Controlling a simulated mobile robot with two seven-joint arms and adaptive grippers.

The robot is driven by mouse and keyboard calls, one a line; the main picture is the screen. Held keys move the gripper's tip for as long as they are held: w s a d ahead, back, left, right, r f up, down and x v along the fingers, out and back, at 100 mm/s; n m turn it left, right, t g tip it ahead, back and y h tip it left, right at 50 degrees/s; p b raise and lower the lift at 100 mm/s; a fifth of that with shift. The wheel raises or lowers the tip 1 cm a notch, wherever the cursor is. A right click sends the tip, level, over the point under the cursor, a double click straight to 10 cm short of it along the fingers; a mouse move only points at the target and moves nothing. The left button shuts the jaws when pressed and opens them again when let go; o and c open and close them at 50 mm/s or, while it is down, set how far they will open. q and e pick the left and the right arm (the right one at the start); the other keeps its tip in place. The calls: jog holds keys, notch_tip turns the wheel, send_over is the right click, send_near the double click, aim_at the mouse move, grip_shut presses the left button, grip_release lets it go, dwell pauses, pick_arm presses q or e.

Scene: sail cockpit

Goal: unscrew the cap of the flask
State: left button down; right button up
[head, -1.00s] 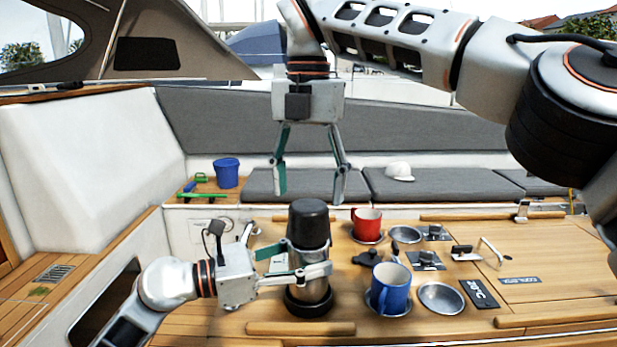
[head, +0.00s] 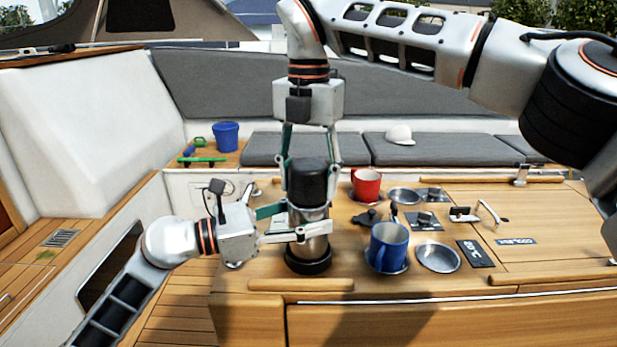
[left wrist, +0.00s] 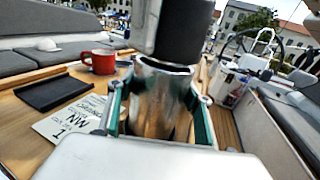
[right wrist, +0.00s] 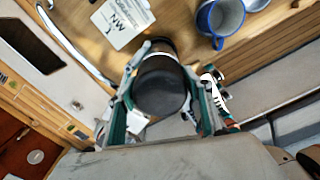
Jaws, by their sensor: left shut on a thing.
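The steel flask (head: 310,240) stands upright on the wooden table, with a black base and a black cap (head: 308,178) on top. My left gripper (head: 308,220) is shut on the flask's steel body from the left; its fingers lie on both sides of the body in the left wrist view (left wrist: 158,100). My right gripper (head: 309,190) points straight down over the flask, its fingers open on either side of the cap. In the right wrist view the dark cap (right wrist: 160,85) lies between the fingers, with narrow gaps beside it.
A blue mug (head: 388,247) and a steel bowl (head: 438,257) stand close right of the flask. A red mug (head: 367,184) is behind. A blue bucket (head: 226,137) and a white cap (head: 399,134) are farther back. A raised wooden rail (head: 300,285) runs along the table's front.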

aim_at(309, 163)
jog(key=n, duration=0.9)
jog(key=shift+n, duration=0.3)
jog(key=shift+r, duration=0.35)
jog(key=shift+r, duration=0.75)
jog(key=shift+r, duration=0.1)
jog(key=shift+r, duration=1.9)
pick_arm(q)
jog(key=c, duration=0.9)
grip_release()
jog(key=shift+o, duration=0.2)
